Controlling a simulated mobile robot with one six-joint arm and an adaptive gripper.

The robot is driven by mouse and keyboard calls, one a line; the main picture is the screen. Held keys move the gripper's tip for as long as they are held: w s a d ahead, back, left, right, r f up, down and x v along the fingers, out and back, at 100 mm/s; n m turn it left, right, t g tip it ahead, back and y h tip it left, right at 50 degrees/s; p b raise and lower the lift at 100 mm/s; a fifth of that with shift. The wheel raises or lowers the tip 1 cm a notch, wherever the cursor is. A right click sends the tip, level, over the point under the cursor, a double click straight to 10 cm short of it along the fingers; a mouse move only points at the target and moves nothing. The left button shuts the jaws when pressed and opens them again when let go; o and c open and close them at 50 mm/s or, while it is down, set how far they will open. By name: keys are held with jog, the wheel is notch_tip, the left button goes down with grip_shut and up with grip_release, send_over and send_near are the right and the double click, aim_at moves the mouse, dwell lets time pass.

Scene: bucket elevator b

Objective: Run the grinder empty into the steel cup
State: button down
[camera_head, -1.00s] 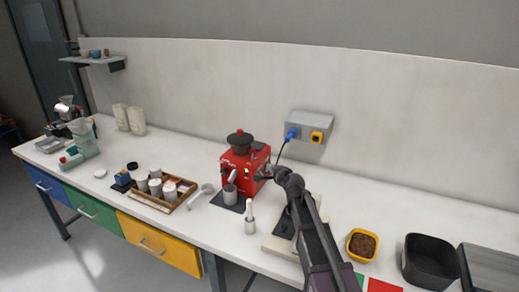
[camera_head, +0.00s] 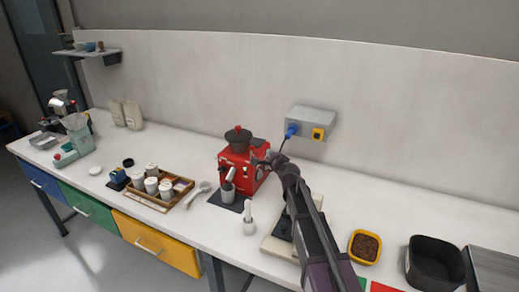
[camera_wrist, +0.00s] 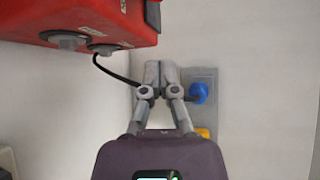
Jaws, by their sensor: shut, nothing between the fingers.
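The red grinder (camera_head: 236,166) stands on the bench with a dark hopper and lid (camera_head: 238,136) on top. The steel cup (camera_head: 228,192) stands upright on a dark mat (camera_head: 216,200), under the grinder's spout. I cannot see into the cup. My gripper (camera_head: 266,157) is at the grinder's right side, and it hides part of that side. In the wrist view my gripper (camera_wrist: 161,72) is shut and empty, to the right of the grinder (camera_wrist: 85,18). Two grey round knobs or fittings (camera_wrist: 68,42) show on the grinder there; I cannot tell whether the fingertips touch it.
A wall socket box (camera_head: 311,121) with a blue plug (camera_head: 292,130) is behind my gripper; a black cable runs from it. A white-handled tamper (camera_head: 248,216) stands in front. A wooden tray of canisters (camera_head: 180,196) is left. A yellow bowl (camera_head: 365,246) and black bin (camera_head: 436,262) are right.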

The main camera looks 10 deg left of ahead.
aim_at(253, 148)
jog(key=shift+w, duration=0.1)
jog(key=b+x, duration=0.2)
jog(key=x, duration=0.8)
jog(key=s, duration=0.1)
jog(key=s+a+r+p, duration=0.1)
jog(key=shift+s+a, duration=0.1)
jog(key=shift+s, duration=0.3)
jog(key=shift+s+a, duration=0.25)
jog(key=shift+s, duration=0.2)
jog(key=shift+s+a+r+p, duration=0.2)
jog(key=shift+s+r+p, duration=0.15)
jog(key=shift+s, duration=0.15)
jog(key=shift+s+a, duration=0.25)
jog(key=shift+s, duration=0.4)
jog(key=shift+w+r, duration=0.1)
